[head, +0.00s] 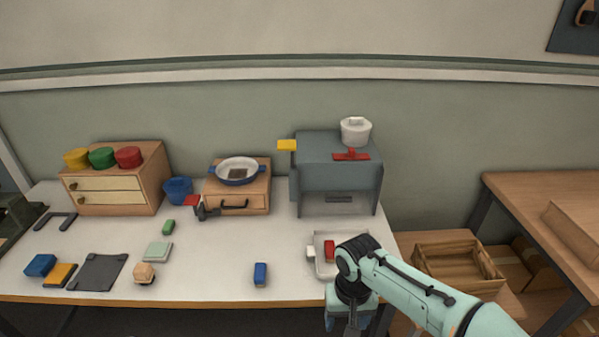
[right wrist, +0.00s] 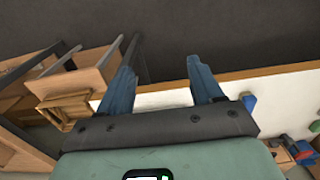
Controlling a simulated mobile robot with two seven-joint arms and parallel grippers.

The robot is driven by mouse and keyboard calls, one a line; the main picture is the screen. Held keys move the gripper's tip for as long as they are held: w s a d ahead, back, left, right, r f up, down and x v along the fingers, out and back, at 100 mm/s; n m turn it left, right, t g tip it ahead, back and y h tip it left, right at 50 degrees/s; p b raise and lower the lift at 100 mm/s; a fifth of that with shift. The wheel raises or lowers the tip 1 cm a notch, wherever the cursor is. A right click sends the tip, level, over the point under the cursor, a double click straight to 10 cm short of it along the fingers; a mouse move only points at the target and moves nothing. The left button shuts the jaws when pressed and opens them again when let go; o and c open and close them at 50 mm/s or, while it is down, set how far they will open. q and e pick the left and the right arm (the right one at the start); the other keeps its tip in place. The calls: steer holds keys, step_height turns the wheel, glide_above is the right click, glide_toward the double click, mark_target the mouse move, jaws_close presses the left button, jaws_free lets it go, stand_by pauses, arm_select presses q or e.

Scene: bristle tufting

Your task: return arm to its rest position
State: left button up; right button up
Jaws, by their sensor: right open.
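My right arm comes in from the lower right in the head view. Its gripper (head: 350,320) hangs at the table's front edge, just in front of the white tray (head: 322,268), and is partly cut off by the bottom of the picture. In the right wrist view the two blue fingers of my right gripper (right wrist: 160,68) stand apart with nothing between them. The floor and the white table edge (right wrist: 165,98) show past them. My left gripper is not in view.
The white table (head: 205,275) holds a grey box-shaped unit (head: 338,175), a wooden drawer cabinet (head: 150,185), a pan (head: 237,171) and a blue block (head: 260,274). A red block (head: 329,250) lies in the tray. Right of the table are a wooden crate (head: 455,284) and another table (head: 545,190).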

steer(key=s+f+g+y+p, duration=0.2)
steer(key=s+f+y, duration=0.15)
steer(key=f, duration=1.75)
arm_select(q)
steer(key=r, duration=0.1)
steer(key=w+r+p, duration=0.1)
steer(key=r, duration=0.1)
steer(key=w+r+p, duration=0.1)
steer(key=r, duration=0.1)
arm_select(e)
steer(key=s+d+f+m, duration=0.1)
steer(key=s+f+m, duration=0.1)
steer(key=s+f, duration=0.4)
steer(key=s+d+f+m+t, duration=0.1)
steer(key=s+f, duration=0.6)
steer(key=s, duration=0.7)
steer(key=shift+s+d+m, duration=0.25)
steer(key=shift+s+m, duration=0.1)
steer(key=shift+m, duration=0.35)
